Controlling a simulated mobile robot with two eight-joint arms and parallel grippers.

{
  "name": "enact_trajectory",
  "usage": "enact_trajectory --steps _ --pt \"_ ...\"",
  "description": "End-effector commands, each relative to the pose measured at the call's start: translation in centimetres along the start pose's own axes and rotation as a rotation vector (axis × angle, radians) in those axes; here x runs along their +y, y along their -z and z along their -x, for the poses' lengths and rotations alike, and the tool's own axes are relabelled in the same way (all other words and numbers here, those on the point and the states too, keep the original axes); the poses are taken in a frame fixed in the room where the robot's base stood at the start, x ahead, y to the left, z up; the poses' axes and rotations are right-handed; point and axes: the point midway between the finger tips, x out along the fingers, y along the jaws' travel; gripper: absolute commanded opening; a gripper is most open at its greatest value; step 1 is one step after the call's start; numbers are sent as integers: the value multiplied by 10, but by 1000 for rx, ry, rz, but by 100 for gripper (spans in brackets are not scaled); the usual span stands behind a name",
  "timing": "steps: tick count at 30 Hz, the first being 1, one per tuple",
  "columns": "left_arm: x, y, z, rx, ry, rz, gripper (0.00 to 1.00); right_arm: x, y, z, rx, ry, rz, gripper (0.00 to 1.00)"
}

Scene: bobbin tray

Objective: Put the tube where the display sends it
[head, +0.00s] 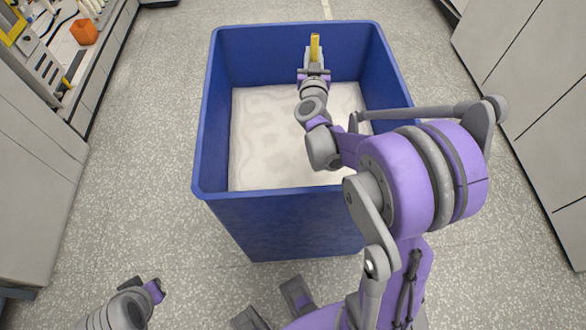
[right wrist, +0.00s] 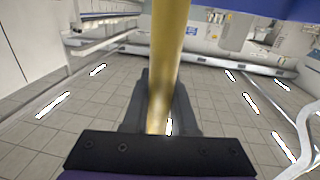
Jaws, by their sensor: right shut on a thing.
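The tube (head: 315,44) is a slim yellow stick in the head view. My right gripper (head: 314,70) is shut on its lower end and holds it up, near the far wall of a large blue bin (head: 290,212). In the right wrist view the yellow tube (right wrist: 170,60) rises between the dark fingers of the same gripper (right wrist: 160,112). My left gripper (head: 153,288) is at the lower left of the head view, away from the bin; its jaws are too unclear to read. No readable display shows.
The bin has a pale, uneven filling (head: 275,130). A bench at the upper left carries an orange block (head: 83,32) and a yellow-framed item (head: 12,24). Grey cabinets (head: 545,90) stand at the right. The speckled floor (head: 140,180) left of the bin is clear.

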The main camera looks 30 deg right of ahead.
Motion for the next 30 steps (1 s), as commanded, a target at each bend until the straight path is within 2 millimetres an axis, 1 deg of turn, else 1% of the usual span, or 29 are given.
enact_trajectory --steps 5,12,15,18,25,26,30 --pt "0 -6 -9 -4 0 0 0 -1 -16 0 -1 1 1 0" --pt "0 -16 -24 -10 0 0 0 -2 -45 0 -1 2 1 0" --pt "0 -19 -29 -12 0 0 0 -2 -54 0 -1 2 1 0" --pt "0 -20 -31 -12 0 0 0 -2 -58 0 0 2 0 0" --pt "0 -20 -30 -12 0 0 0 -2 -57 0 0 2 0 0" --pt "0 -20 -30 -12 0 0 0 -2 -57 0 0 2 0 29" --pt "0 -20 -30 -12 0 0 0 -2 -57 0 0 2 0 54"
